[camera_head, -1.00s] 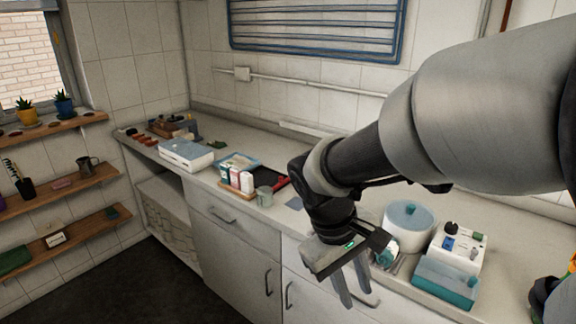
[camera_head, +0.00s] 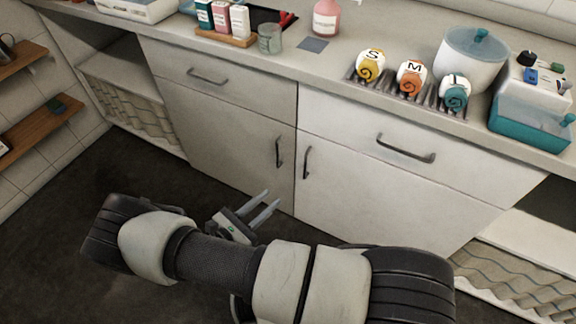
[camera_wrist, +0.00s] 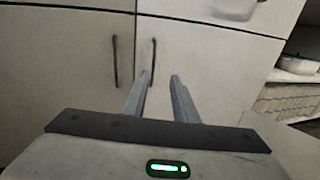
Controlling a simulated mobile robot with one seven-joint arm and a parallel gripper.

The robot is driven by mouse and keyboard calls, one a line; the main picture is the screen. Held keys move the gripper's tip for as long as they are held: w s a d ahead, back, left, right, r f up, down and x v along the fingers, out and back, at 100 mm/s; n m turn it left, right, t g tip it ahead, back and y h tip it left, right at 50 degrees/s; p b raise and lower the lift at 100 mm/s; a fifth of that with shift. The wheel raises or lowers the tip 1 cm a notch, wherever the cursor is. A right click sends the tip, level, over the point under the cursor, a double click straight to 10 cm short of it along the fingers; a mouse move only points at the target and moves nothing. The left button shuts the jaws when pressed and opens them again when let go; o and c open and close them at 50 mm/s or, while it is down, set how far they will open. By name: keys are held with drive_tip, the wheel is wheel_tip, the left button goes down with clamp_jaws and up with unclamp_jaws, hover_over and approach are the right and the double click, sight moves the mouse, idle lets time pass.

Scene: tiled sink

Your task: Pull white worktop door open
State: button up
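The white worktop door (camera_head: 385,205) is shut. It is the right-hand door under the counter, with a dark vertical handle (camera_head: 306,162) near its left edge. In the wrist view the white door (camera_wrist: 215,75) is ahead, and its handle (camera_wrist: 153,58) stands just beyond the left fingertip. My gripper (camera_head: 272,198) is open and empty, low in front of the cabinet, its fingers pointing toward the doors. In the wrist view the two fingers of my gripper (camera_wrist: 159,78) are apart with nothing between them. They appear short of the handle, not touching it.
A greyer door (camera_head: 220,140) with its own handle (camera_head: 279,152) adjoins on the left. A drawer (camera_head: 400,140) sits above the white door. Open shelves with wavy fronts flank the cabinet. Rolled towels (camera_head: 410,75) and a white pot (camera_head: 470,62) stand on the counter. The dark floor is clear.

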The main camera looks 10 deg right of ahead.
drive_tip(key=f, duration=0.2)
drive_tip(key=n+b, duration=0.1)
drive_tip(key=b, duration=0.1)
approach(305, 165)
drive_tip(key=shift+t, duration=0.4)
drive_tip(key=x, duration=0.8)
drive_tip(key=shift+d+f, duration=0.25)
drive_tip(key=shift+f, duration=0.05)
clamp_jaws()
idle(0.5)
